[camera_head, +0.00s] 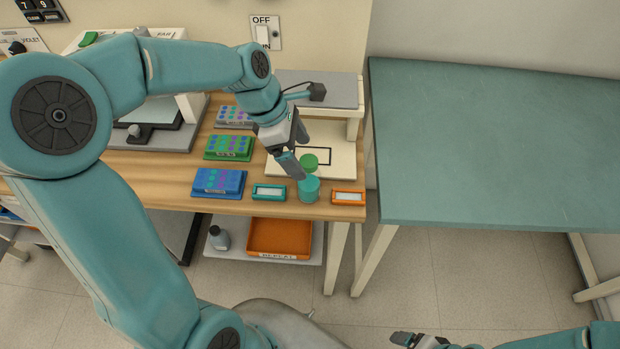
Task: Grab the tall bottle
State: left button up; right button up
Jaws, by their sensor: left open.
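A round teal-topped container (309,190) stands near the front edge of the wooden bench. A green round-topped item (309,161) is just behind it. From this steep angle I cannot tell which is the tall bottle. My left gripper (299,158) reaches down over the bench and is open. One finger slants down close to the teal top and the other is near the green top; I cannot tell whether either touches. My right gripper (408,338) is at the bottom edge, far from the bench items, and its jaws are unclear.
Blue (219,182) and green (229,147) tube racks stand left of the gripper. A small teal tray (269,193) and an orange one (348,198) flank the container. Below are a grey bottle (219,238) and an orange bin (280,238). The teal table (500,140) is bare.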

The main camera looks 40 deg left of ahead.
aim_at(306, 160)
pick_arm(q)
jog(key=shift+w+d+f, duration=0.1)
jog(key=shift+w+f, duration=0.2)
jog(key=shift+f, duration=0.4)
jog(key=shift+w+d+f, duration=0.1)
jog(key=shift+f, duration=0.1)
jog(key=shift+d+f, duration=0.25)
jog(key=shift+d, duration=0.05)
jog(key=x, duration=0.3)
jog(key=shift+w+f+p, duration=0.15)
jog(key=shift+f+p, duration=0.2)
jog(key=shift+f, duration=0.05)
jog(key=shift+w+d+f, duration=0.1)
jog(key=shift+w+f, duration=0.1)
jog(key=shift+f, duration=0.15)
jog(key=shift+s+d+r, duration=0.1)
jog(key=shift+s+r, duration=0.05)
jog(key=shift+s, duration=0.15)
jog(key=shift+c, duration=1)
jog(key=c, duration=1)
